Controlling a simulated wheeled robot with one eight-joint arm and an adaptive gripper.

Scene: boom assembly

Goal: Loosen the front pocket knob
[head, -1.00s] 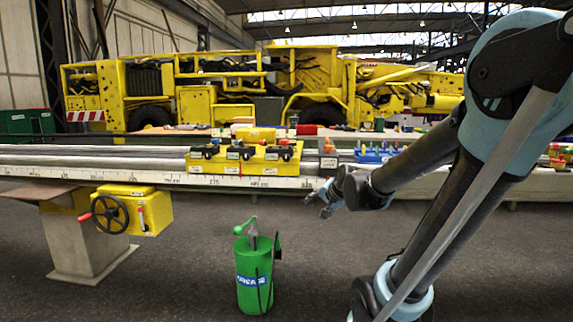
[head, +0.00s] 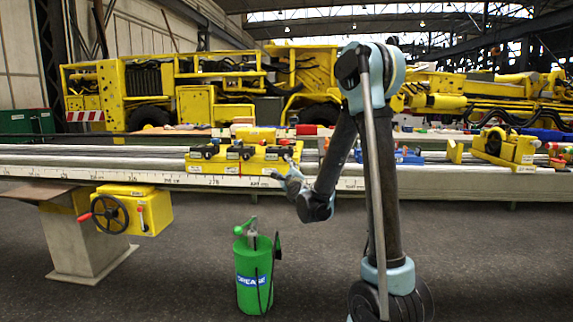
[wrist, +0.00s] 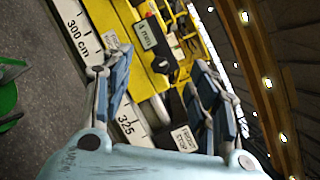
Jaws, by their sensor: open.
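A yellow fixture block (head: 222,166) sits on the long rail in the head view, with several dark knobs and small white labels on it. In the wrist view, its yellow body (wrist: 118,14) lies beyond my open fingers, with a "4 mm" label (wrist: 145,34) and a dark knob (wrist: 163,64). I cannot tell for sure which knob is the front pocket one. My gripper (head: 284,172) is at the right end of the block, in front of it. It also shows in the wrist view (wrist: 164,76), fingers spread, with nothing between them touching either finger.
A white scale (wrist: 75,25) runs along the rail's front edge. A green grease bucket (head: 254,280) stands on the floor, left of my arm. A yellow box with a handwheel (head: 110,214) hangs left. A blue fixture (head: 408,157) and a yellow one (head: 512,148) are farther right.

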